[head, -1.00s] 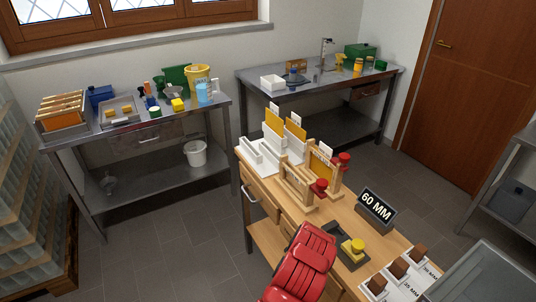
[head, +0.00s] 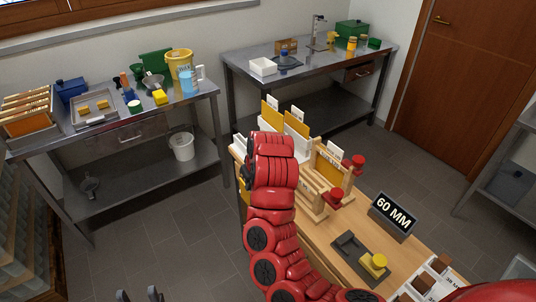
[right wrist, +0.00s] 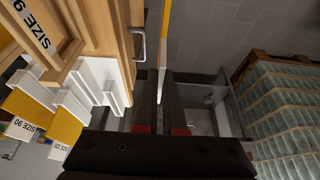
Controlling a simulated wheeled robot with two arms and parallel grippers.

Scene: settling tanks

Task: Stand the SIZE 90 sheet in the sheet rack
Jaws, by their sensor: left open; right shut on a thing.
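My right gripper (right wrist: 160,105) is shut on a yellow sheet (right wrist: 166,25) seen edge-on, with a white part between the fingers. Its size label is not readable. Part of a yellow sheet also shows in the head view (head: 244,192), left of my red right arm, beside the bench. Yellow sheets with white tags stand in a white slotted stand (right wrist: 100,80). A wooden rack (head: 317,205) with red knobs holds a tagged sheet; a SIZE 90 tag (right wrist: 32,27) shows near the wood. My left gripper (head: 139,296) is open and empty at the bottom edge.
My right arm hides part of the stand and rack. Cluttered steel tables stand behind. The floor left of the bench is clear.

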